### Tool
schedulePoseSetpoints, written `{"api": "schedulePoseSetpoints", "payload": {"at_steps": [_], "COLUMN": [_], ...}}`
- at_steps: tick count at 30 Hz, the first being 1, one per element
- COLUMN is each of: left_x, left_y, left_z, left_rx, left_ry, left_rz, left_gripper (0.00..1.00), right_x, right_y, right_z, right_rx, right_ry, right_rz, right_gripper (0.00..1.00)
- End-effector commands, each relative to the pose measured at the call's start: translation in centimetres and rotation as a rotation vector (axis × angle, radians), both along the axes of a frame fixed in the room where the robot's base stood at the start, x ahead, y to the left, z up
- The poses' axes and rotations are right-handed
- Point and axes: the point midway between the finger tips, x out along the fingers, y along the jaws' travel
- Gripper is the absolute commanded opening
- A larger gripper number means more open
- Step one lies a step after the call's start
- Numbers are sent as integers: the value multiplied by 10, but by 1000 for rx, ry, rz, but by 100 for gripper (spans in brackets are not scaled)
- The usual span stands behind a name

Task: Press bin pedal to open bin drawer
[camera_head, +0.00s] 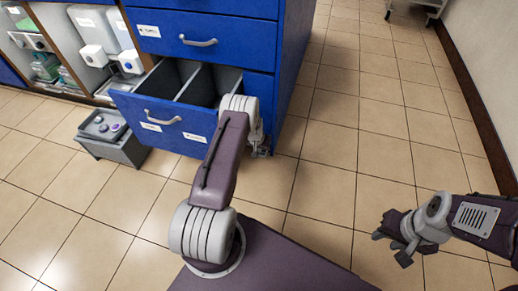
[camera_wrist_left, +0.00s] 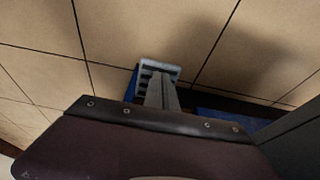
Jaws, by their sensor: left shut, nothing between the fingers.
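The bin drawer (camera_head: 163,122) is a blue drawer low in the blue cabinet. It stands pulled out, with dark grey bins (camera_head: 205,85) showing inside. My left gripper (camera_head: 261,152) is shut and empty, low beside the cabinet's lower front corner, to the right of the drawer. In the left wrist view its closed fingers (camera_wrist_left: 159,90) point down at a small light-grey slotted plate (camera_wrist_left: 147,67), which looks like the pedal. I cannot tell whether they touch. The pedal is not discernible in the head view. My right gripper (camera_head: 391,246) is open and empty above the floor at right.
A grey box (camera_head: 117,148) with small round items on top stands on the floor left of the drawer. Open shelves (camera_head: 75,60) with bottles stand at upper left.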

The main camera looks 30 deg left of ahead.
Motion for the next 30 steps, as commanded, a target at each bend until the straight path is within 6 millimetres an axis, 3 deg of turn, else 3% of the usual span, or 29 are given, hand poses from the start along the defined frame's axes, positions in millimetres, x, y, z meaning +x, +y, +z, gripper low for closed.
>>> {"api": "schedulePoseSetpoints", "payload": {"at_steps": [1, 21, 25, 30], "left_x": [-8, -8, -6, -6], "left_y": [-3, -3, -4, -6], "left_z": [-8, -6, 14, 59], "left_rx": [-8, -8, -6, -2], "left_ry": [23, 23, 17, 6], "left_rz": [-1, -1, -2, -2], "left_gripper": [0, 0, 0, 0], "right_x": [0, 0, 0, 0], "right_y": [0, 0, 0, 0], "right_z": [-1, 1, 18, 55], "right_rx": [0, 0, 0, 0], "right_ry": [0, 0, 0, 0], "right_rz": [0, 0, 0, 0], "right_gripper": [36, 36, 36, 36]}}
